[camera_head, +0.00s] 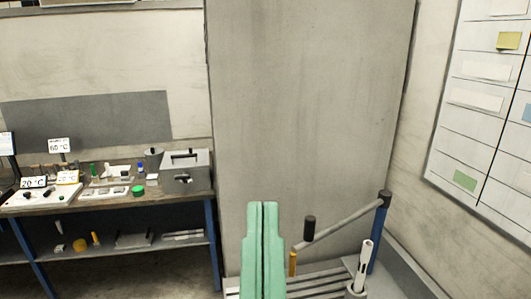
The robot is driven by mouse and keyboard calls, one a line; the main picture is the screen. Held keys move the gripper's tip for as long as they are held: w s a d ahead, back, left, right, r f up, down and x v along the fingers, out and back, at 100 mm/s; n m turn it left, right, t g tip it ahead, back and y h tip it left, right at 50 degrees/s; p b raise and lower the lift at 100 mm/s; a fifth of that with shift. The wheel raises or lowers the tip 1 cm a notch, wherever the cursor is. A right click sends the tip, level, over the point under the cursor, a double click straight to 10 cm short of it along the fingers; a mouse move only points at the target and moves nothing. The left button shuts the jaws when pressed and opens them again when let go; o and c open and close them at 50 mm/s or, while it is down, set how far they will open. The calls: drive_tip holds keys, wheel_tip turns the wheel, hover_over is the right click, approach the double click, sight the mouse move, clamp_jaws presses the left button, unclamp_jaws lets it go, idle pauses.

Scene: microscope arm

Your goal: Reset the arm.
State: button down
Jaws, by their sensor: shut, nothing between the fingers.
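My gripper (263,207) shows as two long green fingers pressed together, pointing up from the bottom middle of the view. It is empty. To its right is what looks like the microscope arm: a grey bar (347,220) slanting from a dark cap on a blue post (379,240) down left toward a dark cylinder (310,228). A short yellow post (293,263) stands below left of the cylinder. In the picture, the fingers are left of the cylinder and apart from it. Depth between them is hard to tell.
A white upright tool (364,266) stands on the grey slatted surface (323,284) at right. A workbench (100,200) at left holds a grey box (187,172) and small labware. A grey panel (308,110) stands behind; a white board (490,110) hangs at right.

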wheel_tip(320, 180, up, 16)
drive_tip(key=p, duration=1.1)
drive_tip(key=shift+w+f, duration=0.1)
drive_tip(key=shift+f, duration=0.05)
